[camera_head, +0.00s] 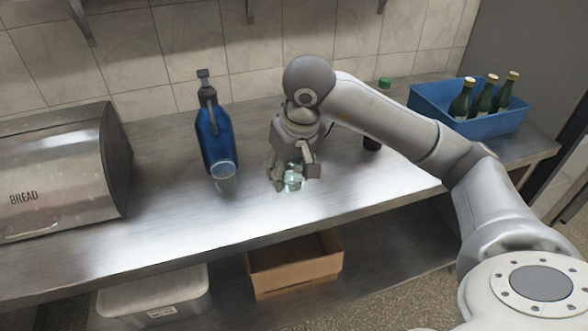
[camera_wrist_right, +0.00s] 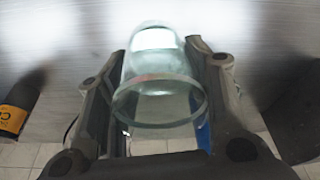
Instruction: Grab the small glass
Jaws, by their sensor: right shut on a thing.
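The small glass (camera_head: 293,180) is clear with a greenish tint and stands on the metal counter (camera_head: 160,205). My right gripper (camera_head: 293,178) has come down over it from above, with a finger on each side. In the right wrist view the glass (camera_wrist_right: 158,90) sits between the two fingers of the gripper (camera_wrist_right: 160,105), its round rim toward the camera. The gripper is shut on the glass. Its base looks to be at the counter, but I cannot tell whether it touches. My left gripper is not in view.
A clear cup (camera_head: 223,178) stands left of the gripper, before a blue bottle (camera_head: 214,135). A metal bread box (camera_head: 60,170) is at left. A blue crate (camera_head: 478,122) with green bottles is at right. A dark bottle (camera_head: 372,143) stands behind my arm.

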